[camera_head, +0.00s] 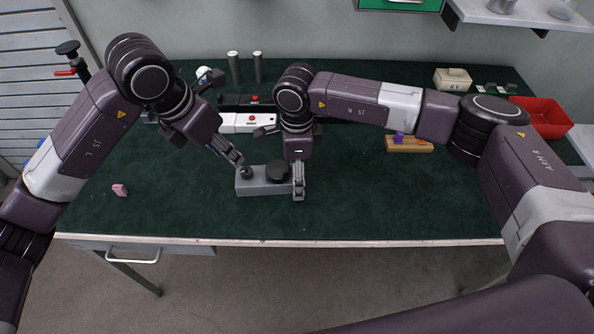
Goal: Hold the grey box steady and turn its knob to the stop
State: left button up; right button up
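The grey box (262,188) lies on the dark green bench top, near the middle. A wide black round knob (278,171) stands on its top toward the right, and a smaller dark round part (246,173) is at its left end. My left gripper (239,165) reaches down from the upper left, with its fingertips at the small dark part; I cannot tell if they touch it. My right gripper (298,188) points down at the box's right end, close beside the wide knob. Its fingers overlap in this view, so their gap and any contact are hidden.
Two grey cylinders (234,66) stand at the back. A wooden block (408,145), a red bin (543,117) and a pink piece (120,190) lie apart. The front bench is clear.

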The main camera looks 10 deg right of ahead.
jog(key=shift+c, duration=0.3)
jog(key=shift+c, duration=1.1)
jog(key=c, duration=1)
jog(key=shift+c, duration=0.2)
